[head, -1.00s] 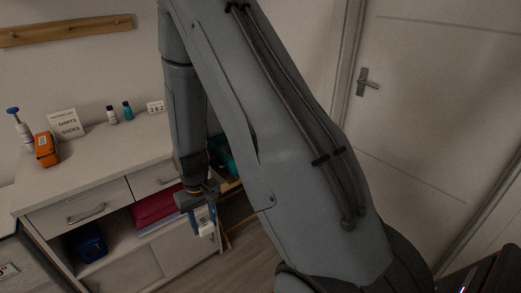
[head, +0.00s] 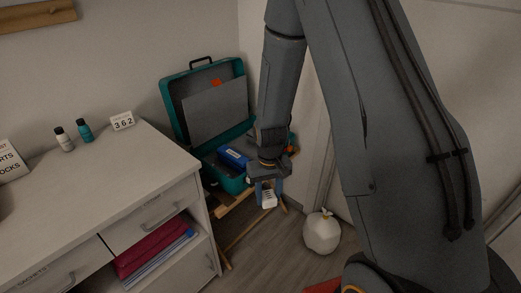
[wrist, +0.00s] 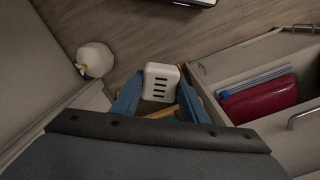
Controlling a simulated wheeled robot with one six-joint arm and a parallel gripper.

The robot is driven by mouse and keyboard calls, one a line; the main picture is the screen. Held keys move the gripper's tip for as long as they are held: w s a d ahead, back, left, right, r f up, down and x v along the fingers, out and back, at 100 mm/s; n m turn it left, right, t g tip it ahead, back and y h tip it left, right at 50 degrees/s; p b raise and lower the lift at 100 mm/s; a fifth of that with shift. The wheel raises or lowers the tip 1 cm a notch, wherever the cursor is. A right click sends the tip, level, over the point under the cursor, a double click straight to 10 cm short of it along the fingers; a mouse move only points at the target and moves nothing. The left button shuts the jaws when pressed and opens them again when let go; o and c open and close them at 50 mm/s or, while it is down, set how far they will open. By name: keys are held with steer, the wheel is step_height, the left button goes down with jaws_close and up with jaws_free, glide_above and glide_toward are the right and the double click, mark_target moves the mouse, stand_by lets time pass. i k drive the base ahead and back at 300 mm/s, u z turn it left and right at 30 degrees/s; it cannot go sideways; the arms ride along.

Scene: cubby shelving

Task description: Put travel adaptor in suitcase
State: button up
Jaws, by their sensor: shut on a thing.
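The travel adaptor is a small white block with dark slots; in the wrist view the adaptor (wrist: 160,82) sits between the two blue fingers of my gripper (wrist: 160,98). In the head view my gripper (head: 267,190) points down, shut on the adaptor (head: 268,200), in the air just right of and in front of the suitcase. The open teal suitcase (head: 163,92) stands on a wooden stand, lid raised against the wall. A blue item (head: 233,157) lies in it. My arm hides the suitcase's right end.
A pale dresser (head: 95,185) with drawers stands at left, with a red folded item (head: 150,247) on its open shelf. Small bottles (head: 84,130) and a number card (head: 122,120) are on top. A tied white bag (head: 322,232) is on the floor at right.

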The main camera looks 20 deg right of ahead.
mark_target(249, 154)
steer(key=u, duration=0.05)
steer(key=i, duration=0.85)
steer(key=u, duration=0.35)
